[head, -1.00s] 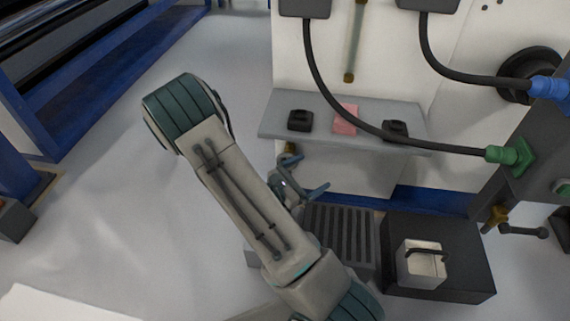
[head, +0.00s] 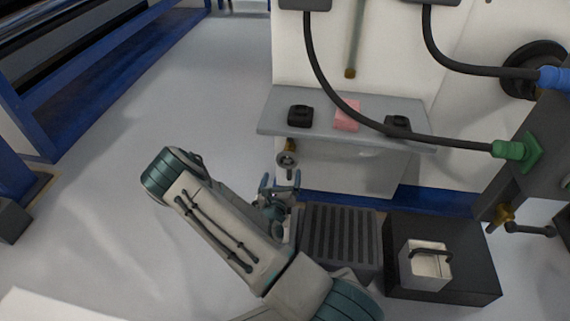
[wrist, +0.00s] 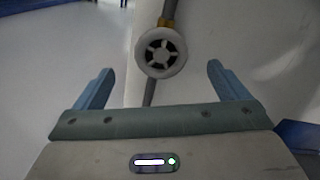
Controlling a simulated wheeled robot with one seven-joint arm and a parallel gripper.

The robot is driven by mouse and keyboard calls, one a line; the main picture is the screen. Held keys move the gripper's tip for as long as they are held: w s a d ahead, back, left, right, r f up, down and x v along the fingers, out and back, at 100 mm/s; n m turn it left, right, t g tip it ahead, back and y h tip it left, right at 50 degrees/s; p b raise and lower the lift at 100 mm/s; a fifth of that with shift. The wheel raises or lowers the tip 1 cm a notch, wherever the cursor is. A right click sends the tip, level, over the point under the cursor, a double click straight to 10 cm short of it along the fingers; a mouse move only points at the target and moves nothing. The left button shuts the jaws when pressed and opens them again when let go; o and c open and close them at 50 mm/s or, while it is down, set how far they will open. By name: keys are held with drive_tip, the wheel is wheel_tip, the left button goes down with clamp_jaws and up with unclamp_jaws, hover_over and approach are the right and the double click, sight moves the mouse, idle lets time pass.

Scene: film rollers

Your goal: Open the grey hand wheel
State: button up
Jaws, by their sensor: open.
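The grey hand wheel (head: 287,158) is a small round spoked wheel below the grey shelf, on a pipe with a brass fitting. In the wrist view the wheel (wrist: 160,52) faces me, upright, just beyond the fingertips and near the middle between them. My gripper (head: 281,186) is open and empty, a little below the wheel in the head view. In the wrist view my gripper's two fingers (wrist: 159,70) are wide apart, one on each side of the wheel. They do not appear to touch it.
The grey shelf (head: 240,128) above the wheel carries two black items and a pink block (head: 347,115). A black hose hangs across it to a green connector (head: 510,149). A dark slatted box (head: 340,238) and a black tray (head: 470,270) with a white container are on the right.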

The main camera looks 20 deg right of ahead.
sight(286, 160)
drive_tip(key=b+x, duration=0.2)
drive_tip(key=x, duration=0.6)
drive_tip(key=shift+w+d+b, duration=0.1)
drive_tip(key=shift+b, duration=0.2)
drive_tip(key=c, duration=1)
